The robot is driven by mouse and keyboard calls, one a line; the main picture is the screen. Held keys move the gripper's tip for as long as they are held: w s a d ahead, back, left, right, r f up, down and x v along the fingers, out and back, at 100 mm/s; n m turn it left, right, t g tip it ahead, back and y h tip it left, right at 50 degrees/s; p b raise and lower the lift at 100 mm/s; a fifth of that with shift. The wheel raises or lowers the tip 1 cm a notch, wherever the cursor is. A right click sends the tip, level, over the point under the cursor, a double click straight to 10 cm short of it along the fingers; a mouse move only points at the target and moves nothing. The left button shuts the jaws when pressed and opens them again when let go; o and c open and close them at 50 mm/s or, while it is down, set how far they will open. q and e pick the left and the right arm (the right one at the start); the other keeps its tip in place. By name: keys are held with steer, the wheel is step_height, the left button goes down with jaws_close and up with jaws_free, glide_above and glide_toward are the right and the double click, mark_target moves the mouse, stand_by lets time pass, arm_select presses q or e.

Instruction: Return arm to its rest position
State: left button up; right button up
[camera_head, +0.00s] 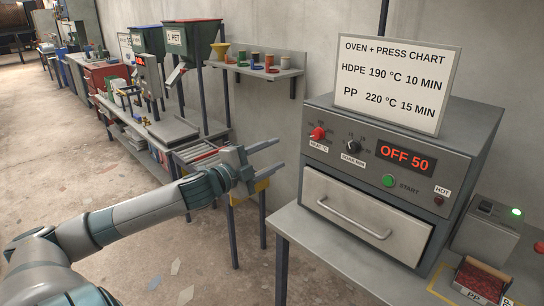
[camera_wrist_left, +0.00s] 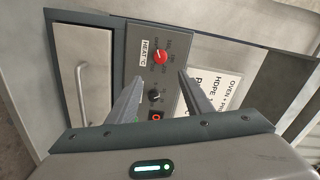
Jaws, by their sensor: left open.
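My left arm comes in from the left in the head view. Its gripper (camera_head: 272,158) is open and empty, in the air left of the oven (camera_head: 445,155). In the left wrist view, the two fingers of this gripper (camera_wrist_left: 165,95) are spread apart, with the oven's front panel behind them. A red heat knob (camera_wrist_left: 160,57) and the oven drawer handle (camera_wrist_left: 84,85) show there. The fingers do not appear to touch the oven. My right gripper is not in view.
The oven stands on a grey table (camera_head: 340,262); its drawer (camera_head: 365,215) is shut and its display reads OFF 50. A chart (camera_head: 395,82) stands on top. A red-filled tray (camera_head: 482,278) is at lower right. Hoppers (camera_head: 193,40) stand behind. Floor at lower middle is open.

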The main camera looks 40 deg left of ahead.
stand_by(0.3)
